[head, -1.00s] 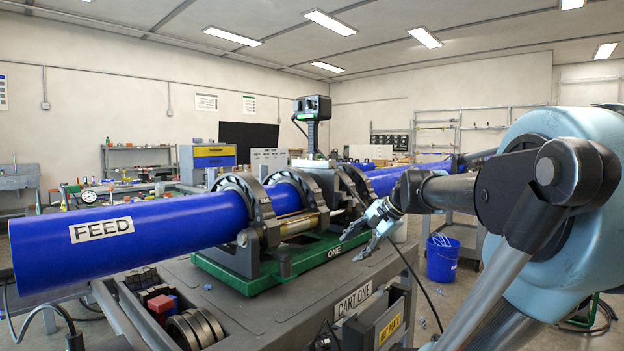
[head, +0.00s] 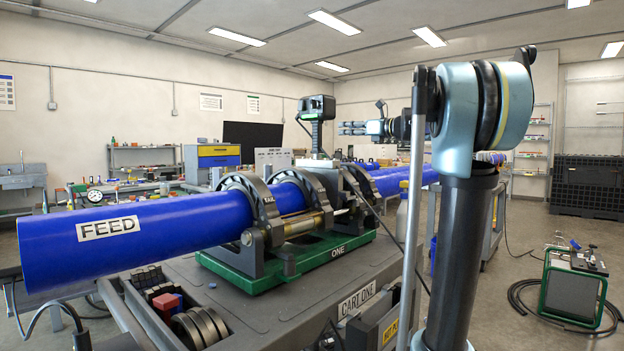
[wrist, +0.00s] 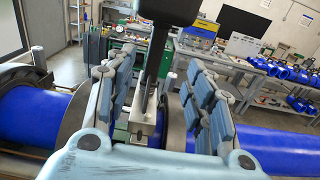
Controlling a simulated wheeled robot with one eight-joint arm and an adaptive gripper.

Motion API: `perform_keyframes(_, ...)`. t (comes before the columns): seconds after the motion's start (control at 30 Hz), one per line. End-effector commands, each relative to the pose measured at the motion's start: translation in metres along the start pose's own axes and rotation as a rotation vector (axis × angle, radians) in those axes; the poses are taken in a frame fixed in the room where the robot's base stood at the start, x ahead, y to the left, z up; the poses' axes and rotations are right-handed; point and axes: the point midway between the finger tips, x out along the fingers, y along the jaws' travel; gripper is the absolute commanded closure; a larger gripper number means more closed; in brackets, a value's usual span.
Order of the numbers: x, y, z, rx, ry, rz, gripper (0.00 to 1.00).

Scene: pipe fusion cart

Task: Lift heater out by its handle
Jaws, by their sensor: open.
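The heater (head: 316,112) stands upright between the clamp rings of the green-based fusion machine. It has a black box on top of a dark handle (head: 317,138). My gripper (head: 343,128) is open at the height of the handle, just right of it in the head view, with a small gap in the picture. In the wrist view, the handle (wrist: 157,60) shows between my two spread blue-grey fingers, apart from both. A pale metal bracket (wrist: 144,124) is at its lower end. The heater's lower part is hidden by the clamps and pipe in the head view.
A blue pipe marked FEED (head: 130,228) runs through the clamp rings (head: 246,205). The machine's green base (head: 285,265) sits on the grey cart (head: 260,310). A green-framed unit (head: 572,285) with a hose stands on the floor at right. Air above the heater looks clear.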

Motion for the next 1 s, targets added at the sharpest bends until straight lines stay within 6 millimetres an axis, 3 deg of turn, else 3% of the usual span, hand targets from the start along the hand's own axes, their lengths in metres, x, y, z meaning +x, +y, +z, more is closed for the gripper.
perform_keyframes(0.5,0.09,0.002,-0.001,-0.004,0.002,0.004,0.52)
perform_keyframes(1.0,0.126,0.003,-0.001,-0.004,0.002,0.003,0.52)
